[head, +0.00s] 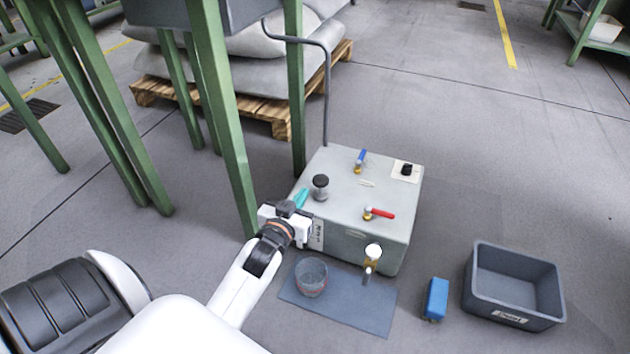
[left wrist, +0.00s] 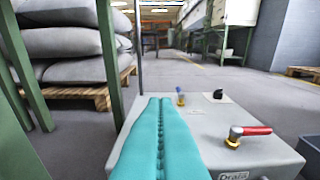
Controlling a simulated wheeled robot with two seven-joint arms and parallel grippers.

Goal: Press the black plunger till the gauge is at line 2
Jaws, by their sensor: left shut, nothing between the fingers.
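The black plunger (head: 320,183) stands upright on the left part of the grey box's top (head: 340,167). My left gripper (head: 301,197) has teal fingers, shut and empty, just left of the plunger and near the box's left edge. In the left wrist view the shut fingers (left wrist: 160,135) point over the box top, and the plunger is not visible there. A pale panel with small dark marks (head: 316,235) is on the box's front left. It may be the gauge, but its reading is too small to tell. My right gripper is not in view.
The box top also carries a blue-handled valve (head: 361,158), a red-handled valve (head: 380,213) and a black knob (head: 406,169). A white-knobbed tap (head: 373,252) juts from its front. A clear cup (head: 311,279) stands on a blue-grey mat (head: 345,312).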

